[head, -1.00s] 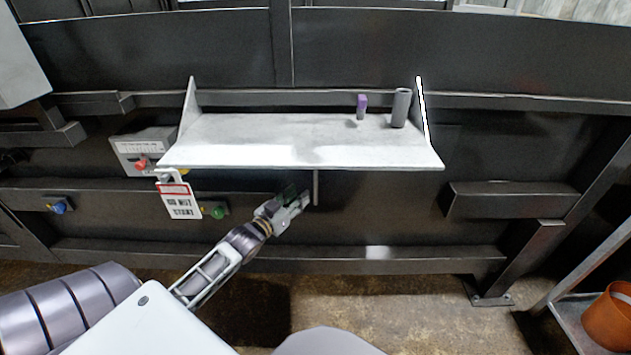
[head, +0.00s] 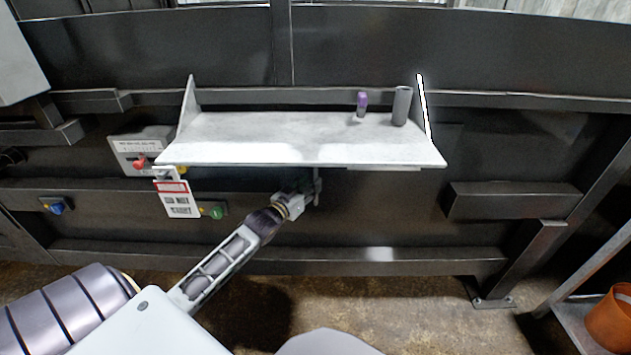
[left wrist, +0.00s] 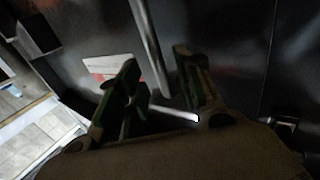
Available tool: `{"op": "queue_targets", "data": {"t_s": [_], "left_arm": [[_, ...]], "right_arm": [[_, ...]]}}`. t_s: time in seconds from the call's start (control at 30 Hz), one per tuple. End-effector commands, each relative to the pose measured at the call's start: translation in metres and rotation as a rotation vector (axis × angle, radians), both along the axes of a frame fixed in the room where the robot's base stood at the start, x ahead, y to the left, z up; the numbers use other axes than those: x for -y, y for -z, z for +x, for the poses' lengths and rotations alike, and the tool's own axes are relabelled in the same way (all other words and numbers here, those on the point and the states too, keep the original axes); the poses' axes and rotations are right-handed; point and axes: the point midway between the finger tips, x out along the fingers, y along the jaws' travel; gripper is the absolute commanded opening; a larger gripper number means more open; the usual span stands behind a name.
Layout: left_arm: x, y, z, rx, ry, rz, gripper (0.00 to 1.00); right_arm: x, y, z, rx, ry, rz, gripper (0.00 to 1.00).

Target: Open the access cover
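My left gripper (head: 308,190) reaches under the pale shelf, close to a thin upright grey bar (head: 317,180) that looks like a handle on the dark front. In the left wrist view, the two fingers (left wrist: 158,80) are apart, and the bar (left wrist: 148,45) runs down between them. I cannot tell whether either finger touches it. The dark panel (head: 380,205) behind the bar may be the access cover; its outline is hard to make out and the shelf hides its upper part. My right gripper is out of view.
The shelf (head: 270,140) overhangs my gripper and carries a purple item (head: 361,103) and a grey cylinder (head: 402,105). At left are a red-switch box (head: 138,158), a hanging tag (head: 178,200), a green button (head: 215,211) and a blue knob (head: 56,206).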

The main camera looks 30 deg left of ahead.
Motion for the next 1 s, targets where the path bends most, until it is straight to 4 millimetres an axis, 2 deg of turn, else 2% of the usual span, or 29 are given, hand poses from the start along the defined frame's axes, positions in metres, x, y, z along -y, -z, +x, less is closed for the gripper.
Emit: {"op": "queue_targets", "data": {"t_s": [0.5,0.97,1.0], "left_arm": [[0.001,0.000,0.032,0.000,-0.001,0.000,0.35],[0.001,0.000,0.036,-0.001,-0.001,0.000,0.35],[0.001,0.000,0.036,-0.001,-0.001,0.000,0.33]], "right_arm": [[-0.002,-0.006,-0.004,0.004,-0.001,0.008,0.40],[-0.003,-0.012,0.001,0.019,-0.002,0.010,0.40],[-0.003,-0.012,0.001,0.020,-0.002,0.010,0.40]]}}
